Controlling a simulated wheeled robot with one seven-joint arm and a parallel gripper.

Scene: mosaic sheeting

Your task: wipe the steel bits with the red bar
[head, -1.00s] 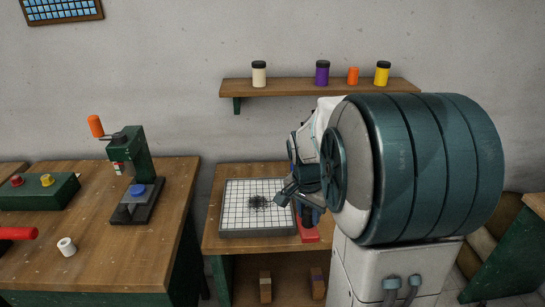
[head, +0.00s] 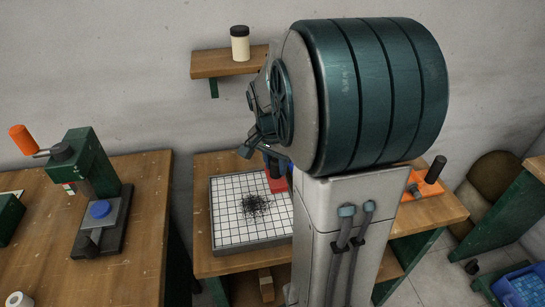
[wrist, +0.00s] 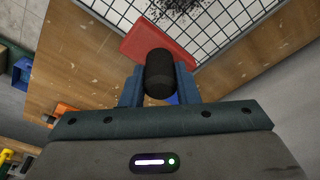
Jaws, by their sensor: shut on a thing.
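The steel bits (head: 257,205) are a dark scattered patch in the middle of a white gridded sheet in a grey tray (head: 250,244). They also show at the top edge of the wrist view (wrist: 175,8). My gripper (wrist: 158,78) is shut on the black upright handle of the red bar (wrist: 140,38). The bar also shows in the head view (head: 277,182), at the tray's right edge, to the right of the bits and apart from them. I cannot tell whether it touches the bench. In the head view my arm hides part of the gripper and the tray's right side.
The tray stands on a wooden bench (head: 207,165). An orange tool with a black handle (head: 436,170) lies on the bench at right. A green press (head: 90,165) stands on the left bench. A shelf (head: 210,64) with a cream jar (head: 240,42) hangs behind.

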